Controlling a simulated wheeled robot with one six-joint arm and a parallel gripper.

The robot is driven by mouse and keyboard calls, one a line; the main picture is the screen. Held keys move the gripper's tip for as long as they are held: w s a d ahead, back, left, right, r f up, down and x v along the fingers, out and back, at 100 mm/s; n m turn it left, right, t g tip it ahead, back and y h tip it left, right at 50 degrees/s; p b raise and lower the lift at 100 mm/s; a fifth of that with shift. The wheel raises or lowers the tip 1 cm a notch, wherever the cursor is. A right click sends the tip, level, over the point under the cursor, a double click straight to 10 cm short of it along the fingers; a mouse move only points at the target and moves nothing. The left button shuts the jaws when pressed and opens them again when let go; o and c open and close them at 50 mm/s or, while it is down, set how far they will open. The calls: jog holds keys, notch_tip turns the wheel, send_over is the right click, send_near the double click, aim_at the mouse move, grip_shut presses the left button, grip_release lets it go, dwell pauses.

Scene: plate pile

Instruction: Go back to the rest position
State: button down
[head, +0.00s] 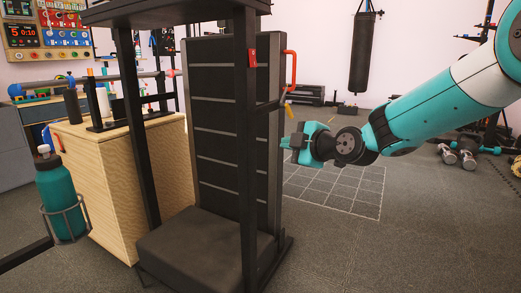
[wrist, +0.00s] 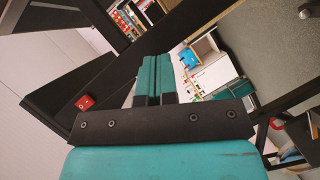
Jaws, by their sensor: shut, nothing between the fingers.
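My gripper (head: 296,146) is in the head view, right of a black padded machine with a ribbed backrest (head: 216,110). It hangs in the air at the end of my teal and white arm, apart from the red handle (head: 290,68) above it. In the wrist view my gripper's two teal fingers (wrist: 154,78) lie side by side, shut with nothing between them. A small red block-like part (wrist: 84,103) on a black frame shows left of the fingers there.
The machine's black posts (head: 246,150) and seat (head: 206,245) stand close left of my gripper. A wooden box (head: 110,185) and teal bottle (head: 60,195) are further left. A punching bag (head: 362,52) hangs behind. Dumbbells (head: 458,156) lie at right. The floor at the front right is clear.

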jog(key=s+d+r+m+g+h+p, duration=0.2)
jog(key=s+m+g+p, duration=0.15)
jog(key=s, duration=0.95)
jog(key=s+d+r+m+g+h+p, duration=0.1)
jog(key=s+d+r+m+g+p, duration=0.3)
jog(key=s, duration=0.9)
jog(key=s+d+f+m+g+h+p, duration=0.15)
jog(key=s+m+g, duration=0.4)
jog(key=s, duration=0.75)
notch_tip(320, 180, up, 37)
jog(key=p, duration=3.6)
jog(key=shift+a+t+p, duration=0.35)
jog(key=shift+a+t, duration=0.05)
jog(key=shift+h, duration=0.25)
